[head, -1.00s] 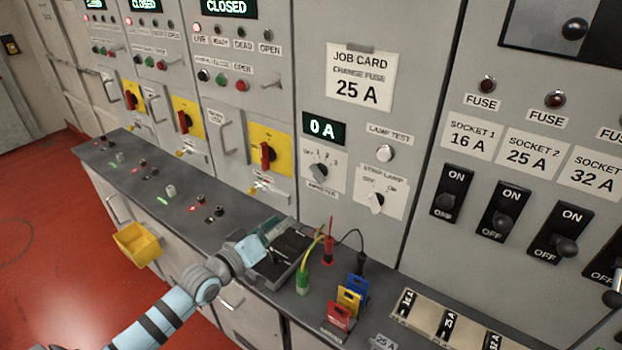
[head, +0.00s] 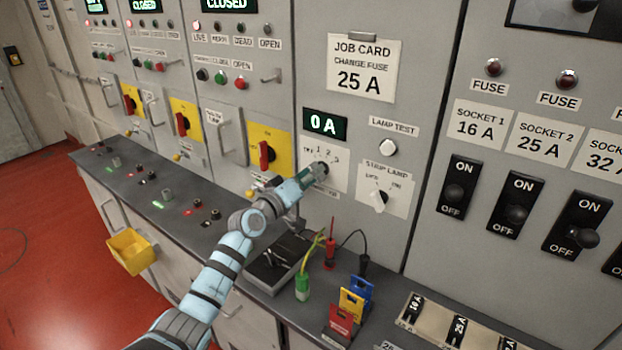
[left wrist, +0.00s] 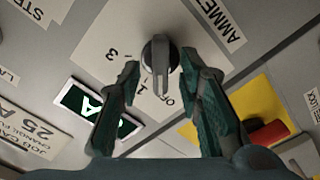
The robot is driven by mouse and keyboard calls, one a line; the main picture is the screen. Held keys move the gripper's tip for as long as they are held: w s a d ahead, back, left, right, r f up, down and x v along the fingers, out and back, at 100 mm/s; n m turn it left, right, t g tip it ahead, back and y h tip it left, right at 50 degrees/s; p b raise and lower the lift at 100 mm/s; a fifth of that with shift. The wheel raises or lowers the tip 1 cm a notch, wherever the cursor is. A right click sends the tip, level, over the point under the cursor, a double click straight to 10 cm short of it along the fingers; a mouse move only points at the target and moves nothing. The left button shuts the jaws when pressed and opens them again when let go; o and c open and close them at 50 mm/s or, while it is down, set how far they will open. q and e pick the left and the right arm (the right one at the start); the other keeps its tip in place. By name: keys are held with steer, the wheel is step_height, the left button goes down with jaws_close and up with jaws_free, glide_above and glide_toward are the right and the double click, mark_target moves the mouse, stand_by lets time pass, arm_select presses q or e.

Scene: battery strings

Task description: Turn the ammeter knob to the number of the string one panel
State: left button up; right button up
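The ammeter knob (left wrist: 159,54) is a dark round knob with a grey bar, on a white plate (left wrist: 105,30) marked OFF, 1, 2, 3. In the left wrist view the bar's lower end lies near OFF and 1; I cannot tell which it marks. My left gripper (left wrist: 161,70) is open, a green finger on each side of the knob, with gaps visible. In the head view the left gripper (head: 314,174) covers most of the knob. The ammeter display (head: 325,124) above reads 0 A. My right gripper is out of view.
The strip lamp knob (head: 378,199) and lamp test button (head: 388,147) are to the right. A yellow isolator plate with red handle (head: 266,154) is to the left. Below, the bench holds a dark tray (head: 262,282), probes and coloured fuse cards (head: 351,303).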

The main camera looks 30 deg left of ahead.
arm_select(q)
steer(key=shift+c, duration=0.3)
jaws_close()
steer(key=shift+d+m+b, duration=0.1)
steer(key=shift+m+b, duration=2.4)
steer(key=shift+m, duration=0.4)
steer(key=shift+o, duration=0.3)
jaws_free()
